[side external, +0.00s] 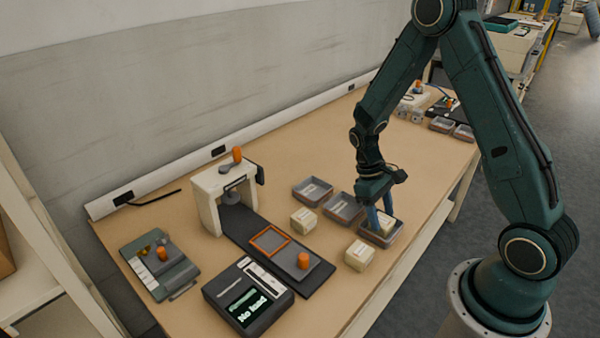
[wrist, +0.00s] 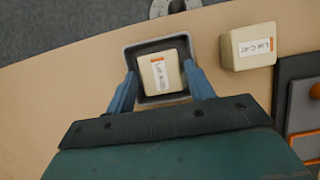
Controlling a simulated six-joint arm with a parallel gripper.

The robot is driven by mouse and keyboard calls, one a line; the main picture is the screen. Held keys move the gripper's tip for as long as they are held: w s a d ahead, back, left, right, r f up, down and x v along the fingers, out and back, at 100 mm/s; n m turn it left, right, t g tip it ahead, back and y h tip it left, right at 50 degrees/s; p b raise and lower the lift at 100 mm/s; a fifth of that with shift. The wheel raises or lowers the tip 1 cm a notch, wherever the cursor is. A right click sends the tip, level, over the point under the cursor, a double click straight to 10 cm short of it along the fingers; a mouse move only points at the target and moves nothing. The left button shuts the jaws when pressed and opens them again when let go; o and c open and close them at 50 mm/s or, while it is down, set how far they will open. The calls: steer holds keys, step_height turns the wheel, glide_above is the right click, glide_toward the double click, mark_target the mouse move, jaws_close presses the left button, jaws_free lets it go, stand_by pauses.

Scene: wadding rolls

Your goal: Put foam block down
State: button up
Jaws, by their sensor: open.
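A cream foam block (wrist: 163,73) with a white and orange label sits inside a grey tray (wrist: 131,50), label up, in the wrist view. In the side view the block (side external: 381,226) is partly hidden by my gripper, and the tray (side external: 390,240) is the nearest of three. My gripper (wrist: 160,84) is open, with its blue fingers on either side of the block inside the tray. Small gaps show between the fingers and the block. In the side view my gripper (side external: 380,228) points down into that tray.
Another labelled foam block (wrist: 250,47) stands just right of the tray in the wrist view. A third block (side external: 304,220) and two more grey trays (side external: 312,191) (side external: 343,207) are close by. A press (side external: 222,194) and a display unit (side external: 248,298) reading "No load" stand left.

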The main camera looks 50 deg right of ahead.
steer(key=v, duration=1)
stand_by(0.4)
steer(key=s+a+r+t, duration=0.2)
steer(key=a+r, duration=0.1)
steer(key=r, duration=0.3)
steer(key=s+a+r+t, duration=0.2)
steer(key=s+r, duration=0.1)
steer(key=r, duration=0.4)
steer(key=s+a+r+t, duration=0.5)
steer(key=s+a+t, duration=0.1)
steer(key=s, duration=0.4)
steer(key=shift+r, duration=0.35)
stand_by(0.7)
